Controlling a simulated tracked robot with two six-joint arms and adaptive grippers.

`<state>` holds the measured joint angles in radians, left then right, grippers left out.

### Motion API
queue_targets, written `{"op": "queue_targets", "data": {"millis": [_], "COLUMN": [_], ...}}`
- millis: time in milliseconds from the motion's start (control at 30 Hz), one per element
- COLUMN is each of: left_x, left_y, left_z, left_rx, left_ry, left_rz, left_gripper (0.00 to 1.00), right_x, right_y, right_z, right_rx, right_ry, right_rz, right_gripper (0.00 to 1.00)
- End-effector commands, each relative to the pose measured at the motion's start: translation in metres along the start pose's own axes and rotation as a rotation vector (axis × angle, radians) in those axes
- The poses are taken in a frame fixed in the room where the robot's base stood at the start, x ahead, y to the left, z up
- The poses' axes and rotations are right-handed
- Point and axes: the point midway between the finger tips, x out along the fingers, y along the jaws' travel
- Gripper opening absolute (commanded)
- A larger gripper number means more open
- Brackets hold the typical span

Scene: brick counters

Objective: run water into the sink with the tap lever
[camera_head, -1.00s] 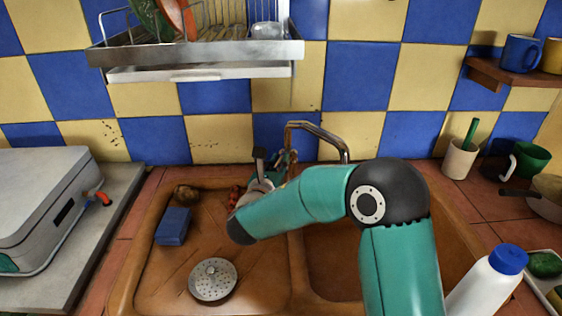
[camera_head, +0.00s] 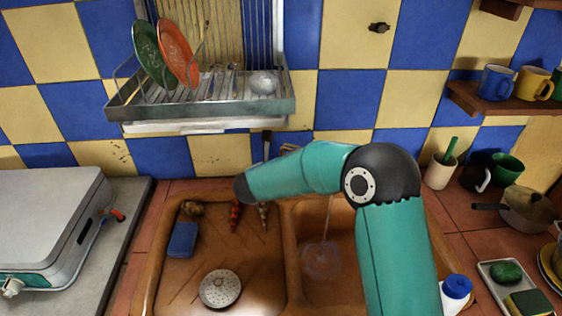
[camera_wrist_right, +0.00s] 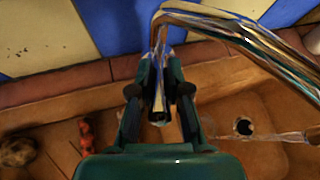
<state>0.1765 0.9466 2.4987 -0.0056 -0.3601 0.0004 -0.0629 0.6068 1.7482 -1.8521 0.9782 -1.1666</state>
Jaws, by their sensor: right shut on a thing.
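In the right wrist view, the metal tap has a curved spout (camera_wrist_right: 245,28) reaching to the right. My right gripper (camera_wrist_right: 158,92) is shut on the tap lever (camera_wrist_right: 158,70), with a dark finger on each side. In the head view my own arm hides this gripper and most of the tap. A thin stream of water (camera_head: 328,213) falls into the right basin of the brown sink (camera_head: 292,255) and spreads in a splash (camera_head: 321,260). The stream also shows in the right wrist view (camera_wrist_right: 275,136). My left gripper is not in view.
The left basin holds a blue sponge (camera_head: 182,240), a perforated metal disc (camera_head: 220,289) and small reddish items (camera_head: 235,216). A dish rack (camera_head: 215,100) hangs above. A white bottle with a blue cap (camera_head: 457,287) stands right of my arm. A grey box (camera_head: 50,215) is at left.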

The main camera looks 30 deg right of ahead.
Motion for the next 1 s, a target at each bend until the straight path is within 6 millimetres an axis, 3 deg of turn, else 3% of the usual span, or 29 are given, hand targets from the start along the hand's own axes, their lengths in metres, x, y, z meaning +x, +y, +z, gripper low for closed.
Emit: {"op": "queue_targets", "data": {"millis": [367,400,567,867,1000], "left_x": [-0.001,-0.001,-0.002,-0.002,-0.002], "left_y": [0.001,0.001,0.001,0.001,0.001], "left_z": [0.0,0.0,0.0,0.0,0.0], "left_rx": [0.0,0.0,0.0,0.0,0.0], "left_ry": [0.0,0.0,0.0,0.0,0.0], "left_rz": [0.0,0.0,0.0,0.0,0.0], "left_gripper": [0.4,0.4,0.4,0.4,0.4], "right_x": [0.001,0.001,0.001,0.0,-0.01], "right_y": [0.001,0.001,0.001,0.001,0.003], "right_z": [0.001,0.001,0.001,0.001,0.002], "right_rx": [0.001,0.001,0.001,0.001,0.0], "right_ry": [0.007,0.007,0.006,0.005,0.004], "right_rz": [0.001,0.001,0.001,0.002,0.004], "right_gripper": [0.0,0.18,0.42,0.42,0.42]}}
